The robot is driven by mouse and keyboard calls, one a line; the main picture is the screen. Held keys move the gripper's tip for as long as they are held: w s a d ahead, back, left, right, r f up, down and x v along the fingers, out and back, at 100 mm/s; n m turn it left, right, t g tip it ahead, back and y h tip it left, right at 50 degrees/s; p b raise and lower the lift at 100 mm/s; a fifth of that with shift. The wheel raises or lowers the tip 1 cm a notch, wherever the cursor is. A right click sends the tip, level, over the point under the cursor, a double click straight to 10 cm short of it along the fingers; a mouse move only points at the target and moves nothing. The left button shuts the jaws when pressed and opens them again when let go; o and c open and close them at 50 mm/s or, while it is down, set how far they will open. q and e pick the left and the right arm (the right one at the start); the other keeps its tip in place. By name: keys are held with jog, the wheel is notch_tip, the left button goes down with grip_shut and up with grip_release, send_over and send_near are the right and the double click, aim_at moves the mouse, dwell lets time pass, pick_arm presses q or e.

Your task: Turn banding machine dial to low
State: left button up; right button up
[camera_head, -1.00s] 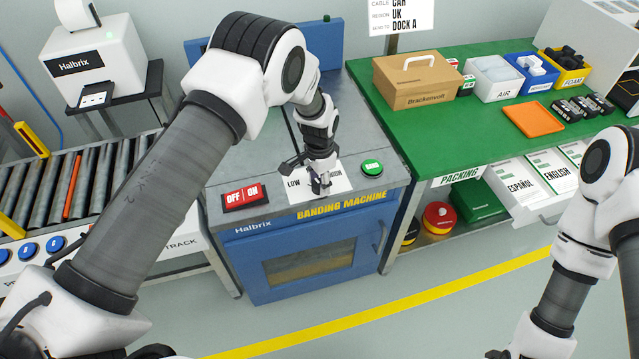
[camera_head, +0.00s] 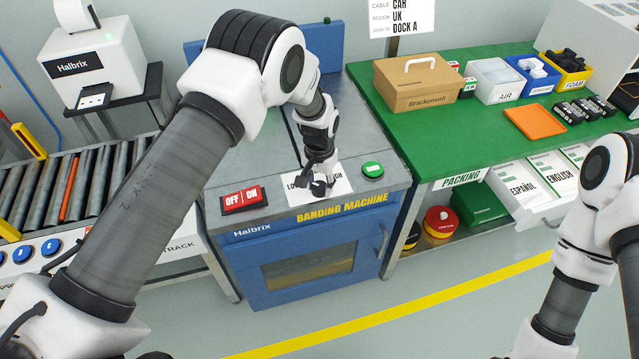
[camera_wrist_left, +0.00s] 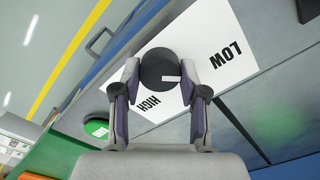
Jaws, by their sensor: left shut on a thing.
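The dial (camera_wrist_left: 160,68) is a dark round knob with a white mark, on a white label plate (camera_wrist_left: 188,38) of the banding machine (camera_head: 310,257). My left gripper (camera_wrist_left: 160,75) is shut on the dial, a finger on each side of it. The mark is on the knob's lower right in the left wrist view, between the words HIGH and LOW (camera_wrist_left: 228,55). In the head view the left gripper (camera_head: 319,188) covers most of the dial and part of both words. My right arm (camera_head: 570,270) is at the right; its gripper is out of view.
A red OFF/ON switch (camera_head: 244,198) lies left of the label and a green button (camera_head: 373,170) right of it. A roller conveyor (camera_head: 75,185) stands at the left. A green packing table (camera_head: 440,130) with a cardboard box (camera_head: 415,85) stands at the right.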

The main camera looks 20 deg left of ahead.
aim_at(320, 186)
pick_arm(q)
jog(key=shift+s+f, duration=0.2)
jog(key=o, duration=1.1)
jog(key=shift+o, duration=0.2)
jog(key=shift+w, duration=0.15)
jog(key=shift+r, duration=0.15)
jog(key=shift+r, duration=0.35)
notch_tip(320, 186, up, 11)
